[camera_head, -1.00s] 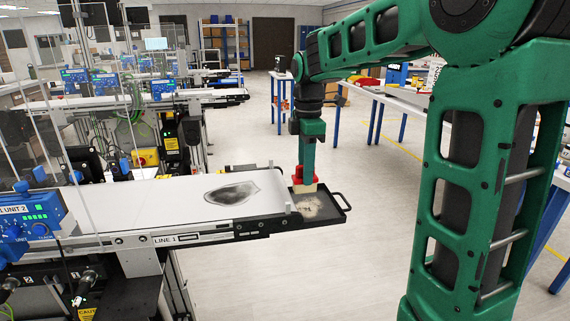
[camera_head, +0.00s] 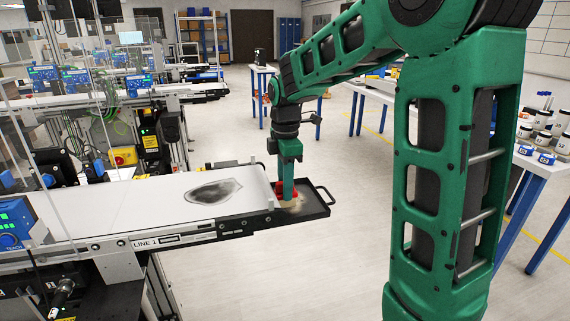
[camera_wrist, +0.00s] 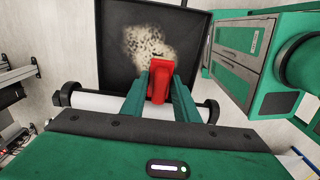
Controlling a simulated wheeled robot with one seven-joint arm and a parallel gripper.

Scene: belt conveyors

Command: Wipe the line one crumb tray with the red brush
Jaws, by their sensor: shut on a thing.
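My gripper (camera_wrist: 160,92) is shut on the red brush (camera_wrist: 161,76), which points down into the line one crumb tray. In the head view the brush (camera_head: 291,190) shows as a bit of red behind my gripper's fingers, low over the tray's belt side. The black crumb tray (camera_head: 312,208) sits at the end of the line one conveyor, with a handle on its right. In the wrist view the tray (camera_wrist: 112,68) holds a pale patch of crumbs (camera_wrist: 146,44) just beyond the brush. Whether the bristles touch the tray floor is hidden.
The line one belt (camera_head: 130,205) carries a dark grey oval patch (camera_head: 214,190) left of the tray. Clear panels and a blue control unit (camera_head: 14,225) stand at the left. A table with jars (camera_head: 545,140) is at the right. The floor beyond the tray is free.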

